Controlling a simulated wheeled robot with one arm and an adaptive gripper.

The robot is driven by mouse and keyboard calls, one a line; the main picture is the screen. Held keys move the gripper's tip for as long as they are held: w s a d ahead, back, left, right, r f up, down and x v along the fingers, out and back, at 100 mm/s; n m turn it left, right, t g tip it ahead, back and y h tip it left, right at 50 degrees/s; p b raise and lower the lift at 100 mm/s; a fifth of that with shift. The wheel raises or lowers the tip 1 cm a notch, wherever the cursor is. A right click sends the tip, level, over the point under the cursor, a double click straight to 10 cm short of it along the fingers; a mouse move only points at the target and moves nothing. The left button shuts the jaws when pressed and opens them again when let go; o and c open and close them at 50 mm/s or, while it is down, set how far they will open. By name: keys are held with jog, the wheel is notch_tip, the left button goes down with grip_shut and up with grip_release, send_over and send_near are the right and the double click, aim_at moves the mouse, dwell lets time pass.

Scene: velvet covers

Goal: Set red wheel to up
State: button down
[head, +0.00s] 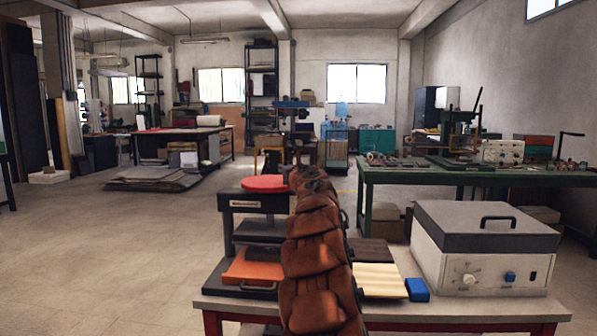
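The red wheel (264,183) lies flat as a disc on top of a dark press (243,203) at the near table's left side. My arm, in brown padded covers, rises from the bottom middle and hides the press's right part. Its far end, where my gripper (308,175) is, shows dark and small just right of the wheel's right edge. I cannot tell whether it touches the wheel. The fingers are too small and hidden to tell if they are open or shut.
The near table (480,308) also bears an orange pad (254,268), a pale wood block (379,281), a blue block (417,290) and a white box with a grey lid (480,262). A green workbench (455,178) stands behind. Floor at left is open.

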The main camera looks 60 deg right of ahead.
jog(key=shift+s+d, duration=0.15)
jog(key=shift+d, duration=0.1)
dwell(0.3)
jog(key=c, duration=1.2)
grip_release()
jog(key=shift+o, duration=1.1)
jog(key=shift+a, duration=0.1)
jog(key=shift+a, duration=0.1)
jog(key=shift+s+a, duration=0.25)
jog(key=shift+a, duration=0.05)
jog(key=v, duration=1.1)
jog(key=shift+d, duration=0.15)
jog(key=shift+s, duration=0.15)
